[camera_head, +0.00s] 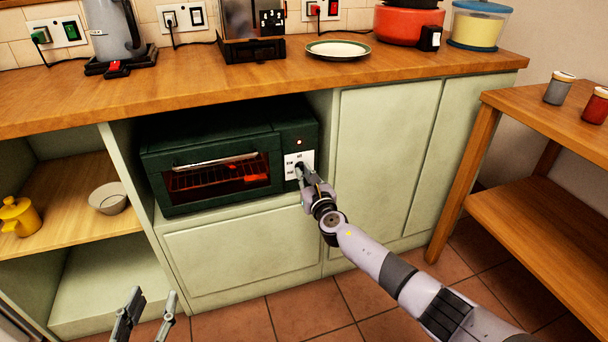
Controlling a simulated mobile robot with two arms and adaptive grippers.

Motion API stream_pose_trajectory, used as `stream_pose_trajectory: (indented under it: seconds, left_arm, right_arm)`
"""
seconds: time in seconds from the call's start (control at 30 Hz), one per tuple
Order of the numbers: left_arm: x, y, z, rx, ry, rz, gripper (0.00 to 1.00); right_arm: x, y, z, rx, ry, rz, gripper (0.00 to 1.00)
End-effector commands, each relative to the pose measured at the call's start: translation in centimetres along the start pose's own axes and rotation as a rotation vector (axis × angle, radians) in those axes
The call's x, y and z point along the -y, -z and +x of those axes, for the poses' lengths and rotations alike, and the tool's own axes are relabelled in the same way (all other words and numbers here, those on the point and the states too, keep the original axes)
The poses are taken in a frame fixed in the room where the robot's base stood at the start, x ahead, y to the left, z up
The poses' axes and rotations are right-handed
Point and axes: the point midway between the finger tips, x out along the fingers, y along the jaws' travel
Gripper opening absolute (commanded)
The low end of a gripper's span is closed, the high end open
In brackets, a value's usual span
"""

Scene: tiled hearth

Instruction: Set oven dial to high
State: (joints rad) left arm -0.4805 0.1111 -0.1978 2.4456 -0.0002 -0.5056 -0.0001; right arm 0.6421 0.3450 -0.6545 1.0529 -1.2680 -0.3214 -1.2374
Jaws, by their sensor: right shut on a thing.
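The dark green oven (228,158) stands in an open bay under the wooden counter. Its glass door is closed, and orange glowing bars show inside. A small red light is lit at the upper right of its front. The oven dial (299,166) is on the white panel (291,157), mostly hidden by my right gripper. My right gripper (302,172) is at the panel, shut on the dial. The dial's setting cannot be read. My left gripper (150,312) is low at the left, away from the oven, with its two fingers apart and nothing between them.
The counter (190,85) above holds a kettle (114,32), a plate (338,50) and a red pot (407,24). A bowl (108,199) and yellow pot (19,217) sit on the left shelf. A wooden side table (540,100) stands at right. Tiled floor in front is clear.

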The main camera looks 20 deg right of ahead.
Motion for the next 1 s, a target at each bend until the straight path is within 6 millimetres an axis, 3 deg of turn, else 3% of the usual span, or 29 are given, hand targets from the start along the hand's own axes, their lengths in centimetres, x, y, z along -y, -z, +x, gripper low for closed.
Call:
stream_pose_trajectory:
  seconds: [0.07,0.1,0.37,0.77,1.0]
  left_arm:
    - [0.0,0.0,0.0,0.000,0.000,0.000,0.40]
    - [0.0,0.0,0.0,0.000,0.000,0.000,0.40]
    - [0.0,0.0,0.0,-0.001,0.000,0.000,0.40]
    - [0.0,0.1,0.0,-0.003,-0.001,0.000,0.40]
    - [0.0,0.0,0.0,-0.002,-0.001,0.000,0.40]
  right_arm:
    - [0.0,0.2,-0.1,-0.003,-0.001,0.000,0.00]
    - [0.0,0.2,-0.1,-0.003,-0.001,0.001,0.12]
    - [0.0,0.1,0.0,-0.001,-0.001,0.001,0.29]
    - [0.0,0.1,-0.5,0.000,0.000,0.002,0.29]
    - [0.0,0.1,-3.4,-0.001,-0.002,0.002,0.29]
